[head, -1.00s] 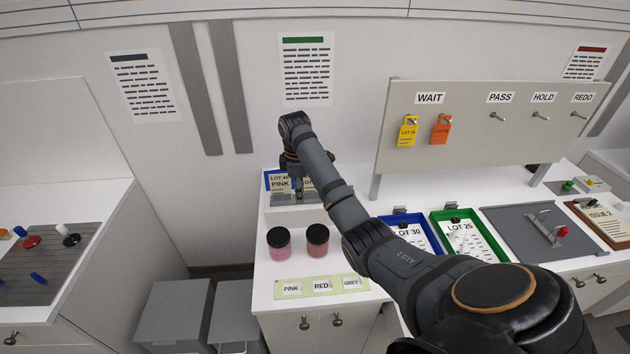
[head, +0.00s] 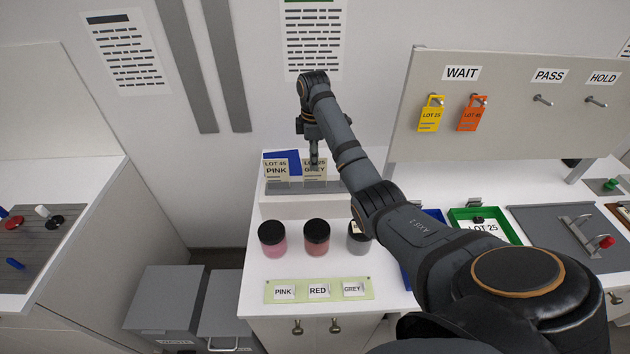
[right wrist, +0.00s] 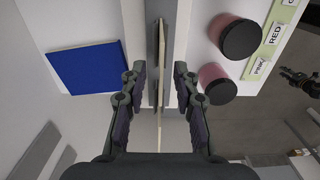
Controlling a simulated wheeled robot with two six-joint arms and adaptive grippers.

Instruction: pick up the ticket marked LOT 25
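A cream ticket reading LOT 25 GREY (head: 316,169) stands upright in a grey rack (head: 300,188), right of a LOT 45 PINK ticket (head: 276,170). My right gripper (head: 314,160) points down over the LOT 25 GREY ticket and hides part of it. In the right wrist view its fingers (right wrist: 160,90) are open, with upright tickets seen edge-on between them, apart from both fingers. A yellow LOT 25 tag (head: 430,116) hangs under WAIT on the board. A dark mechanical shape at the wrist view's right edge looks like my left gripper (right wrist: 300,82); its fingers are unclear.
A blue panel (right wrist: 88,67) lies beside the rack. Pink (head: 272,238), red (head: 316,237) and grey (head: 359,240) jars stand in front, behind a label strip (head: 318,290). An orange tag (head: 471,114) hangs on the board. A green-rimmed LOT 25 tray (head: 455,215) lies right.

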